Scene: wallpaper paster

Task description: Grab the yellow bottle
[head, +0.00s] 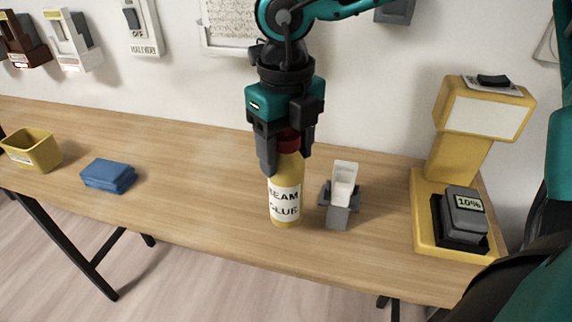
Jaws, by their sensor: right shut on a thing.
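The yellow bottle (286,198) has a red cap and a white label with black text, of which "GLUE" is readable. It is upright near the middle of the wooden table, in the head view. My right gripper (286,157) points down over it and is shut on its upper part, with a finger on either side just below the red cap. The gripper hides part of the cap and neck. I cannot tell whether the bottle's base touches the table. My left gripper is not in view.
A grey holder with a pale block (342,190) stands close to the bottle's right. A yellow machine (451,160) stands at the table's right end. A blue folded cloth (108,176) and a yellow bin (33,151) are at left. The table (205,170) is clear between cloth and bottle.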

